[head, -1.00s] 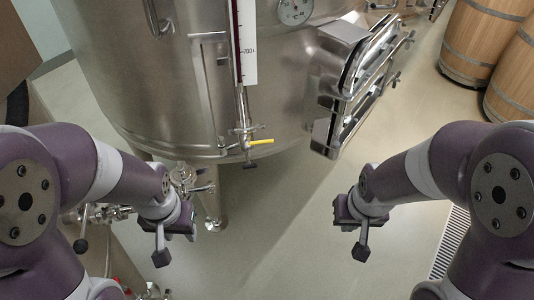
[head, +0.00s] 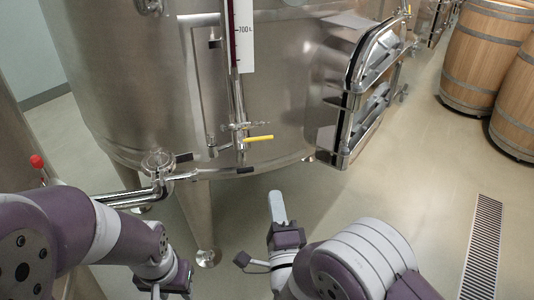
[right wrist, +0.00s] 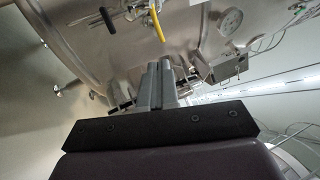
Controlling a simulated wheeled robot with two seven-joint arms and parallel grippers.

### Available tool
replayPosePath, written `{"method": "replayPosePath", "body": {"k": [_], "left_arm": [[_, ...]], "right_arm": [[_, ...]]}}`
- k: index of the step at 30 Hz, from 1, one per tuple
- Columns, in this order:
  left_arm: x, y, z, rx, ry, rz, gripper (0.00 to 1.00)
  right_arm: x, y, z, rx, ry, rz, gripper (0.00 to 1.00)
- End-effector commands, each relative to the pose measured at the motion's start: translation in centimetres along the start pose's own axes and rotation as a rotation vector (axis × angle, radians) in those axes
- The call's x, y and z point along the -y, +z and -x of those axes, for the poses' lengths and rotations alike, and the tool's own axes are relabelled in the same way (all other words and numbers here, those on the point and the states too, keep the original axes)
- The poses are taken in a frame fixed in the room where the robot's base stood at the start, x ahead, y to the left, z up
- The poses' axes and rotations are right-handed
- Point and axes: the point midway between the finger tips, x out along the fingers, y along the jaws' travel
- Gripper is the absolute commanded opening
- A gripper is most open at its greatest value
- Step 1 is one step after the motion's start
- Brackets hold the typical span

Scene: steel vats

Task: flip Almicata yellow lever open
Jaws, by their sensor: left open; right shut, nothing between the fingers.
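The yellow lever (head: 258,138) sits on a small valve at the foot of the sight gauge on the steel vat (head: 110,80). It points right, nearly level, in the head view. In the right wrist view the yellow lever (right wrist: 157,24) is ahead of the fingertips, near the top edge. My right gripper (head: 277,205) is shut and empty, pointing up towards the vat, below the lever and apart from it. Its closed fingers (right wrist: 156,80) show in the right wrist view. My left gripper (head: 165,285) is low at the left, away from the lever, its fingers barely visible.
A pipe and valve (head: 158,165) stick out from the vat left of the lever. The hinged steel hatch (head: 350,110) juts out at the right. Wooden barrels (head: 490,60) stand at the far right. The floor between hatch and drain grate (head: 484,245) is clear.

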Motion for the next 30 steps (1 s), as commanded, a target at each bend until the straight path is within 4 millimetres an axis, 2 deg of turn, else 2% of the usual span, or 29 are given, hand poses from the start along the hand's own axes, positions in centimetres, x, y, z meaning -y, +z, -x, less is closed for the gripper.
{"method": "replayPosePath", "body": {"k": [5,15,19,24,30], "left_arm": [[0.0,0.0,0.0,0.0,0.0,0.0,0.43],[0.0,0.0,0.0,0.0,0.0,0.0,0.43],[0.0,0.0,0.0,0.001,0.0,0.0,0.43],[0.0,0.0,0.0,0.001,0.0,0.0,0.43],[0.0,0.0,0.0,0.001,0.0,0.0,0.43]], "right_arm": [[0.0,-0.1,-2.2,-0.003,-0.001,0.001,0.0],[-0.1,-0.1,-9.5,-0.002,0.0,0.003,0.0],[0.0,-0.1,-11.8,-0.001,-0.001,0.002,0.0],[-0.1,0.0,-13.5,0.0,0.002,0.002,0.0],[0.0,0.0,-13.9,0.0,0.001,0.002,0.0]]}}
